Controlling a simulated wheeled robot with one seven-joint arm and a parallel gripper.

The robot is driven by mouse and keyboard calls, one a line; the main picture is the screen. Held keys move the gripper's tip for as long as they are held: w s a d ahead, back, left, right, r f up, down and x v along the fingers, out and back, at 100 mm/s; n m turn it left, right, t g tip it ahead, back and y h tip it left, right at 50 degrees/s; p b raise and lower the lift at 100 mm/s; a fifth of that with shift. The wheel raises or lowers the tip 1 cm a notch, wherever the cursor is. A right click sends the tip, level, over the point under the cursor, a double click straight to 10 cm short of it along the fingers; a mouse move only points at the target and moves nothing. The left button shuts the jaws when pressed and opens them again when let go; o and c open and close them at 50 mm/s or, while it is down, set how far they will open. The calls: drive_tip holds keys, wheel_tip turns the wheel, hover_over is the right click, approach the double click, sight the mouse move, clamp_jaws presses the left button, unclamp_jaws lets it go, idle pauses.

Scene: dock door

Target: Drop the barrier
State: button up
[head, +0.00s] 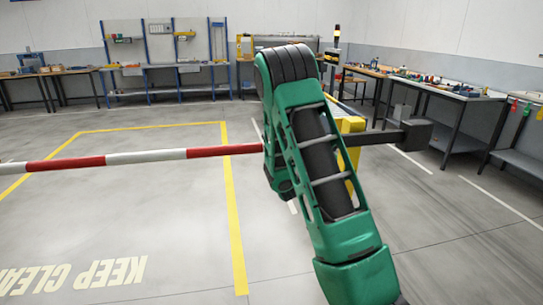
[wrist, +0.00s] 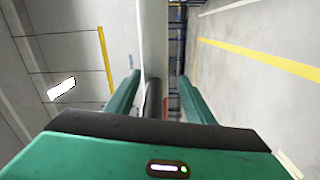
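The barrier is a red-and-white striped pole (head: 130,158). It lies about level across the left half of the head view, and its left end runs out of frame. At the right it passes behind my arm to a yellow post (head: 352,126) and a dark counterweight (head: 416,135). My arm hides the middle of the barrier and most of my gripper in the head view. In the wrist view my gripper (wrist: 159,76) has its two green fingers apart. A dark bar (wrist: 153,100) shows between them, with a gap to the right finger; I cannot tell what it belongs to.
A yellow line (head: 232,210) and "KEEP CLEAR" lettering (head: 75,275) mark the floor. Workbenches (head: 445,90) stand along the back and right. A signal lamp pole (head: 336,40) rises behind the post. The floor beneath the barrier is clear.

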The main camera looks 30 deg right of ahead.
drive_tip(key=shift+a+f, duration=0.15)
drive_tip(key=shift+f, duration=0.15)
drive_tip(key=shift+s+a+r, duration=0.15)
drive_tip(key=shift+s+a, duration=0.05)
drive_tip(key=shift+a+r, duration=0.1)
idle(0.4)
drive_tip(key=shift+r, duration=2)
drive_tip(key=shift+a+r, duration=0.25)
drive_tip(key=shift+r, duration=0.05)
drive_tip(key=s+a+r, duration=0.2)
drive_tip(key=a+r, duration=0.4)
drive_tip(key=a, duration=0.4)
drive_tip(key=shift+s+a+r, duration=0.2)
drive_tip(key=shift+a, duration=0.2)
drive_tip(key=shift+d, duration=0.1)
